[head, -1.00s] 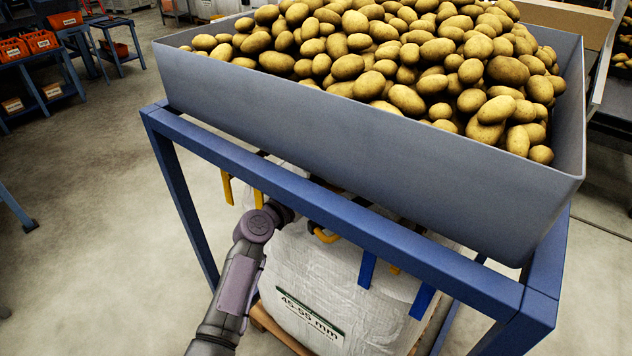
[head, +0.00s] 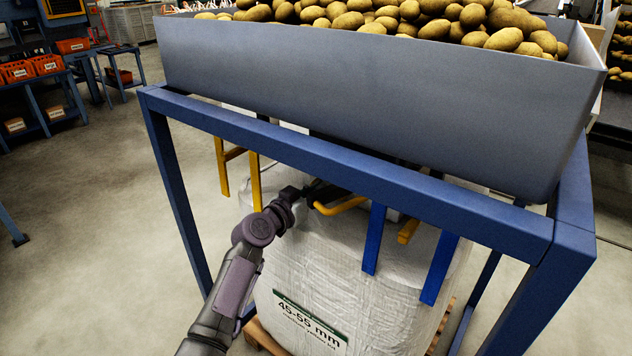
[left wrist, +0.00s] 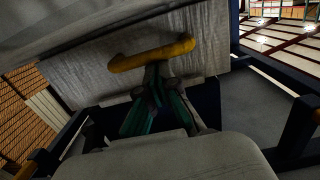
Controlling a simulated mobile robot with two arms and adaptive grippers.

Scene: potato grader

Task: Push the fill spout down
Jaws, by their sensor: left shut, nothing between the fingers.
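The fill spout hangs under the hopper and is mostly hidden by the blue frame in the head view. Its yellow handle (head: 340,206) shows just below the frame beam. In the left wrist view the yellow handle (left wrist: 152,55) runs across a pale grey spout wall (left wrist: 205,62). My left gripper (head: 312,194) is shut and empty at the left end of the handle in the head view. In the left wrist view its fingertips (left wrist: 154,72) are right at the handle's lower side; I cannot tell whether they touch. My right gripper is not in view.
A blue frame beam (head: 330,165) and the grey hopper (head: 370,95) of potatoes are above the gripper. A white bulk bag (head: 310,270) labelled 45-55 mm stands below.

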